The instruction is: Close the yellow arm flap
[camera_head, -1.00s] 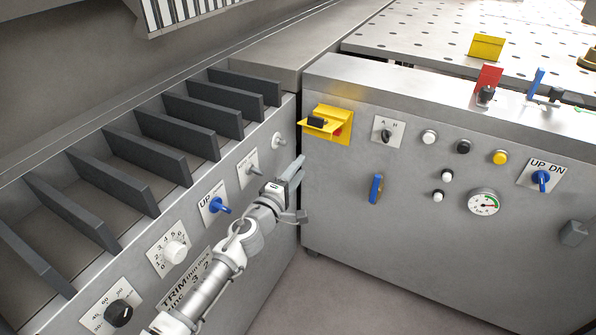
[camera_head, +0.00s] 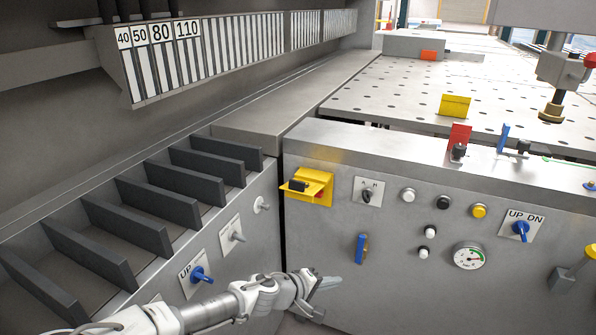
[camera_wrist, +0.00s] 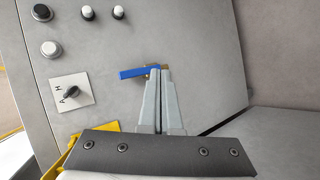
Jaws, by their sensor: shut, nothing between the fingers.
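The yellow flap (camera_head: 305,187) is at the upper left corner of the grey front panel. It stands out from the panel, with a black piece on it and a yellow backing plate behind. In the wrist view a yellow part (camera_wrist: 98,128) shows at the lower left, mostly hidden by my gripper's dark mount. My gripper (camera_head: 330,283) is shut and empty, low in front of the panel, below and right of the flap and apart from it. In the wrist view its fingers (camera_wrist: 158,75) lie together, their tips overlapping the blue lever (camera_wrist: 132,72) in the picture; contact cannot be told.

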